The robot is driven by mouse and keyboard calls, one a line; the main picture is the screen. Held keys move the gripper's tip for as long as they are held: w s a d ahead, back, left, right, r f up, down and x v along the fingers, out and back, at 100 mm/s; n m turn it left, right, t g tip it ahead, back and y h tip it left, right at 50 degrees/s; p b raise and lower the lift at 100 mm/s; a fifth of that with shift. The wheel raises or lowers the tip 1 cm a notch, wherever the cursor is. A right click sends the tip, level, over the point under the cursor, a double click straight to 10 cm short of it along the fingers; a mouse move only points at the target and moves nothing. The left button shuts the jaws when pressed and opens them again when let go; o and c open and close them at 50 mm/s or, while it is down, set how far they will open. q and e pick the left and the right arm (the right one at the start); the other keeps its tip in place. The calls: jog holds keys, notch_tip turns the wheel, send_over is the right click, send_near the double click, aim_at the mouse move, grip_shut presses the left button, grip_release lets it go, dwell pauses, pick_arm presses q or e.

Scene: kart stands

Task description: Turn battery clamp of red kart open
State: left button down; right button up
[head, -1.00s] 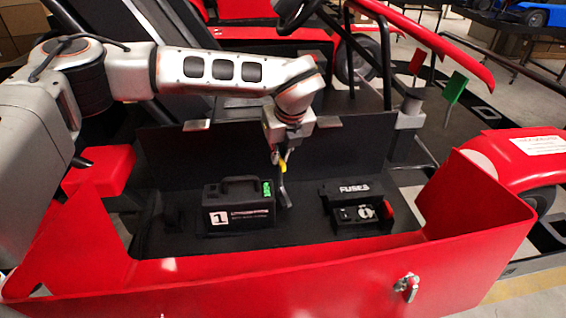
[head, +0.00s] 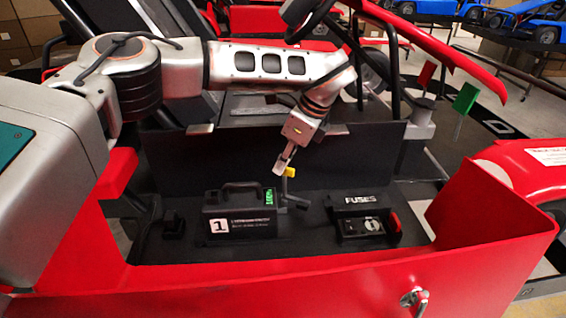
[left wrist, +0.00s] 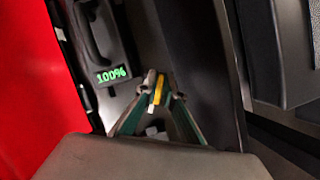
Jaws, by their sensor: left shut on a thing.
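The battery (head: 241,213) is a black box with a carry handle and a label "1", standing in the red kart's (head: 330,268) tray. Its green display reads 100% in the left wrist view (left wrist: 111,74). The battery clamp's yellow handle (head: 289,172) stands just right of the battery, above a dark clamp part (head: 293,201). My left gripper (head: 281,167) comes down from above and is shut on the yellow handle. In the left wrist view the fingertips (left wrist: 160,93) close around the yellow handle (left wrist: 158,87). My right gripper is out of view.
A black fuse box (head: 361,217) marked FUSES, with a red part at its right end, stands right of the battery. A dark upright panel (head: 345,157) rises behind. The red front wall carries a metal latch (head: 414,300). The tray floor between battery and fuse box is partly clear.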

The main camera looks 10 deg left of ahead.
pick_arm(q)
jog(key=n+g, duration=0.1)
jog(key=n, duration=0.4)
jog(key=shift+s+g+p, duration=0.1)
jog(key=shift+g+p, duration=0.3)
jog(key=shift+n, duration=0.4)
jog(key=c, duration=2.2)
grip_release()
jog(key=shift+o, duration=0.2)
jog(key=shift+r, duration=0.15)
jog(key=v, duration=0.7)
jog(key=shift+r, duration=0.1)
